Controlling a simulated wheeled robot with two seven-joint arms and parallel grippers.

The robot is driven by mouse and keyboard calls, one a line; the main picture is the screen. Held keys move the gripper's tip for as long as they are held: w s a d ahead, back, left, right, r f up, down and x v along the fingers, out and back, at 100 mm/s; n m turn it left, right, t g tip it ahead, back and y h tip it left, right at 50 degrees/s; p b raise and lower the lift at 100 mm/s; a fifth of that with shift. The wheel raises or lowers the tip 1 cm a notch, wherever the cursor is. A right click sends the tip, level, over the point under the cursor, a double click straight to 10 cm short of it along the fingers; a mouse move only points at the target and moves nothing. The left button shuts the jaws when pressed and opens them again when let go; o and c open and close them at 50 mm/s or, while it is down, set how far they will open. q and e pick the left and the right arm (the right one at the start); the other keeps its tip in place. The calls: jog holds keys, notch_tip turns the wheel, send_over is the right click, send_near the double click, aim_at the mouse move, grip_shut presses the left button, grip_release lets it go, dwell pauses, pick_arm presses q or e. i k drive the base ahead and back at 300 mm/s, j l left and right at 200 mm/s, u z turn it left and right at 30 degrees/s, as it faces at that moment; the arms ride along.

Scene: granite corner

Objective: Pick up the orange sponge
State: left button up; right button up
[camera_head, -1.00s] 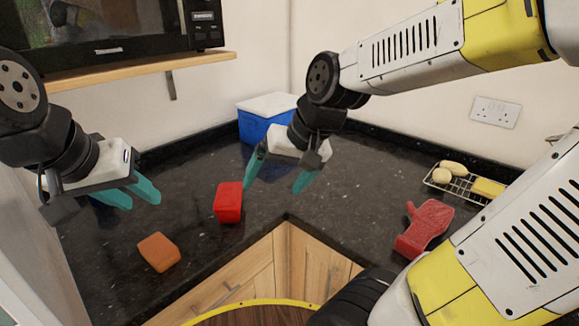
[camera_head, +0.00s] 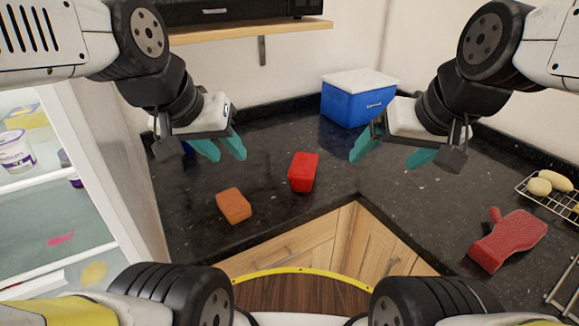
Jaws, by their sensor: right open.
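The orange sponge (camera_head: 233,206) lies on the dark granite counter at the left of the corner, near the front edge. My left gripper (camera_head: 222,150) is above and behind it, apart from it. Its two teal fingers show with a gap between them, and nothing is held. My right gripper (camera_head: 393,155) is over the counter right of the red block, fingers spread wide and empty.
A red block (camera_head: 303,172) stands right of the sponge. A blue box with a white lid (camera_head: 357,99) is in the corner. A red glove-shaped thing (camera_head: 508,240) and a wire rack (camera_head: 553,204) lie right. An open fridge (camera_head: 50,200) is left. A shelf (camera_head: 260,32) hangs above.

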aim_at(235, 207)
jog(key=u, duration=1.65)
jog(key=k, duration=0.1)
jog(key=k+z, duration=0.35)
jog(key=k+l+z, duration=0.15)
jog(key=z, duration=0.6)
jog(key=j+z, duration=0.1)
jog(key=z, duration=0.75)
jog(key=j+z, duration=0.1)
jog(key=z, duration=0.35)
jog(key=k+z, duration=0.1)
jog(key=z, duration=0.3)
jog(key=k+j+z, duration=0.1)
jog(key=k+j, duration=0.2)
jog(key=j, duration=0.2)
jog(key=k+j+z, duration=0.1)
jog(key=k+j, duration=0.25)
jog(key=j, duration=0.15)
